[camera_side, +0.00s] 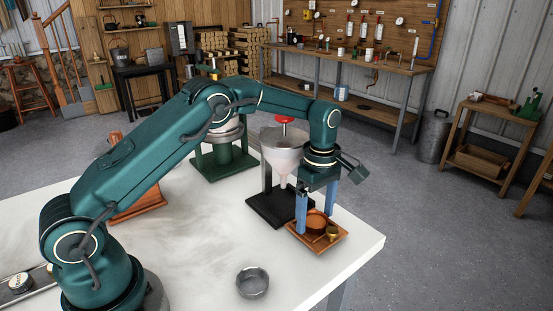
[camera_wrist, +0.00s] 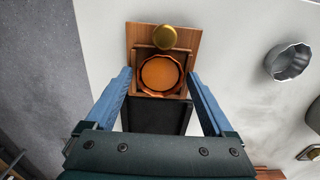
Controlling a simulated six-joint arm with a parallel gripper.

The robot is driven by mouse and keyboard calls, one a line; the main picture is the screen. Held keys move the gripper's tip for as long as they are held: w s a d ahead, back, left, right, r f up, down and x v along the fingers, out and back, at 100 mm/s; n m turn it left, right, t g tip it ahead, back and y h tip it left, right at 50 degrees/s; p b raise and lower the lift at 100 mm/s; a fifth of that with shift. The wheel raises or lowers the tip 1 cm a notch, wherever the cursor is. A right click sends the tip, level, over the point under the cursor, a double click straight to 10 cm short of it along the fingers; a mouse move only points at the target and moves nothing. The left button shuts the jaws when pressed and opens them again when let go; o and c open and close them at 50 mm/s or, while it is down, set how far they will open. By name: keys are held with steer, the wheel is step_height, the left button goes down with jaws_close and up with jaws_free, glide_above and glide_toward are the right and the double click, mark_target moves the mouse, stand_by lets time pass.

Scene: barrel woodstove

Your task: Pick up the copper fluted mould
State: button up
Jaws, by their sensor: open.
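The copper fluted mould (camera_side: 317,223) is a round, orange-brown dish with a wavy rim. It sits in a square wooden tray (camera_side: 301,240) near the table's right edge, and the wrist view shows the mould (camera_wrist: 160,74) from above. My gripper (camera_side: 317,218) points down over the tray, its blue fingers apart. In the wrist view my gripper (camera_wrist: 159,75) has a fingertip on either side of the mould, with visible gaps. I cannot tell from these views whether the fingertips are level with the rim. Nothing is held.
A small brass piece (camera_wrist: 165,37) lies close beside the mould on the tray's wooden board. A funnel (camera_side: 280,150) on a black-based stand (camera_side: 265,207) is close behind the tray. A grey fluted mould (camera_side: 252,283) stands apart on the white table. The table's front middle is mostly clear.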

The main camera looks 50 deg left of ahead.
mark_target(315, 219)
steer(key=c, duration=0.9)
steer(key=shift+r, duration=3.55)
